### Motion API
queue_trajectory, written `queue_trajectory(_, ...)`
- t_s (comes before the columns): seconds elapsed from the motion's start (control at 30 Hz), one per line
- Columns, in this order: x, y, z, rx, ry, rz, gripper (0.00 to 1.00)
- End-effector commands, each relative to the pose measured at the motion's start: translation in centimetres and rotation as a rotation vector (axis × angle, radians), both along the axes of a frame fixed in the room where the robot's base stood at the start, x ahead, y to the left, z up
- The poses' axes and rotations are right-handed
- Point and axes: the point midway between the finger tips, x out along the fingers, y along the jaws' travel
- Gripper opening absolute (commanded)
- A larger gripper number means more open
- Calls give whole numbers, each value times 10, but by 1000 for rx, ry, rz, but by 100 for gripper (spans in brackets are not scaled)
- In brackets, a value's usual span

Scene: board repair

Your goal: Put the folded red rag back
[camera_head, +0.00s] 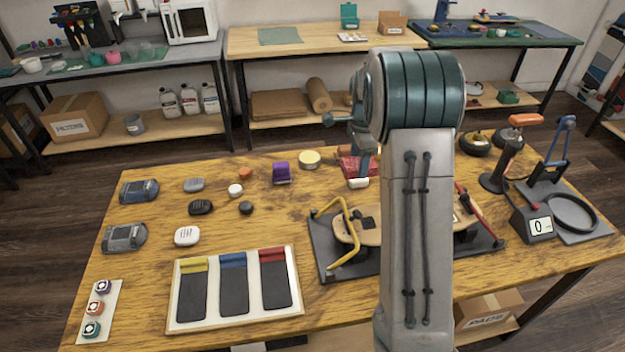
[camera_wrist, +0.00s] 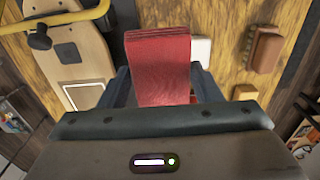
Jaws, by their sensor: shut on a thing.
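The folded red rag (camera_wrist: 160,62) is between the two dark fingers of my gripper (camera_wrist: 162,88) in the wrist view. My gripper is shut on it, and its folded layers show at the far edge. In the head view the red rag (camera_head: 347,166) shows beside my gripper (camera_head: 361,170), behind the skateboard at the back of the wooden table. My arm hides part of that area. I cannot tell whether the rag touches the table or is held just above it.
A white block (camera_head: 358,183) lies close to the rag. A skateboard deck (camera_head: 343,232) with yellow clamps sits on a dark mat in front. A tray (camera_head: 172,322) with three dark strips stands front left. The table's back left has small items and bare wood.

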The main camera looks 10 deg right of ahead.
Motion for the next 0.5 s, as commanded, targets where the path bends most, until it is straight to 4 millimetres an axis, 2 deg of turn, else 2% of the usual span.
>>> queue_trajectory(0.03,0,0,-9,0,0,0,37)
queue_trajectory(0.17,6,11,-19,1,0,3,37)
queue_trajectory(0.5,47,72,-63,0,0,4,37)
